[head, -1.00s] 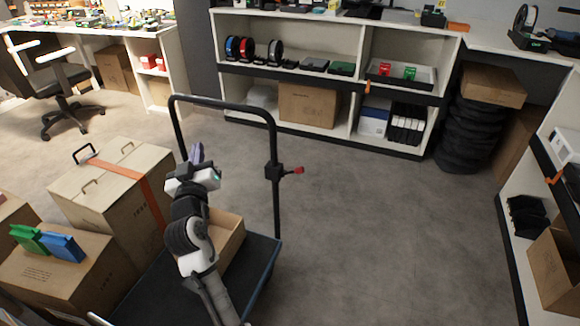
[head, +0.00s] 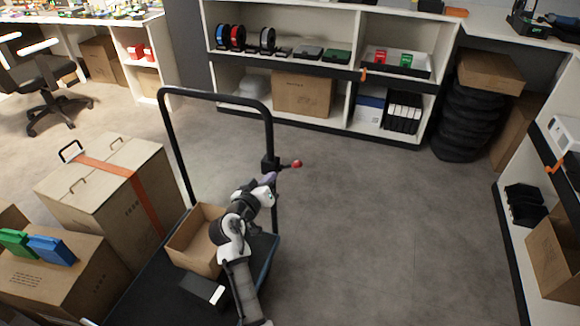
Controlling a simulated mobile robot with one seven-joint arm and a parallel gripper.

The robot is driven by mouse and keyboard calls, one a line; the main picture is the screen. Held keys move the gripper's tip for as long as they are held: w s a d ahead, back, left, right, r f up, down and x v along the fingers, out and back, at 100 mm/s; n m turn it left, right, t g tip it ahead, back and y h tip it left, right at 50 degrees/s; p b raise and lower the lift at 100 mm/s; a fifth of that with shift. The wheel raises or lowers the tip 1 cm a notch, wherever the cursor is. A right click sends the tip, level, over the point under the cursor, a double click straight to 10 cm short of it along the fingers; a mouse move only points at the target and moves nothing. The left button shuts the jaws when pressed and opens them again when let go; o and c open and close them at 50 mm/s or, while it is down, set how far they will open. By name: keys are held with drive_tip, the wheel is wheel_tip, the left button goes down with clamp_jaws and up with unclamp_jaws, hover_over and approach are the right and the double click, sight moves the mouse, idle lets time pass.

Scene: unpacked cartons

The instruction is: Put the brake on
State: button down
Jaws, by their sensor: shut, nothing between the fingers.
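The brake lever with its red knob (head: 297,164) sticks out to the right from a black housing (head: 269,163) on the right post of the trolley's handle (head: 218,97). My gripper (head: 268,178) is shut and empty. In the picture it lies just below the housing and to the left of the red knob; I cannot tell whether it touches the post. The arm hides part of the trolley deck (head: 150,292) and the lower right post.
An open carton (head: 190,247) and a black box (head: 204,290) lie on the trolley. A strapped carton (head: 95,190) and another carton (head: 48,280) with green and blue items stand at left. The floor right of the trolley is clear.

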approach(290, 166)
drive_tip(key=w+d+r, duration=0.2)
drive_tip(key=w+r, duration=0.1)
drive_tip(key=r, duration=0.2)
drive_tip(key=shift+w+d+f+p, duration=0.25)
drive_tip(key=shift+w+d+f, duration=0.35)
drive_tip(key=shift+f, duration=0.25)
drive_tip(key=shift+w+d+f+p, duration=0.2)
drive_tip(key=shift+w+d+f, duration=0.15)
drive_tip(key=shift+w+f, duration=0.45)
drive_tip(key=shift+f+b, duration=0.15)
drive_tip(key=shift+b, duration=0.15)
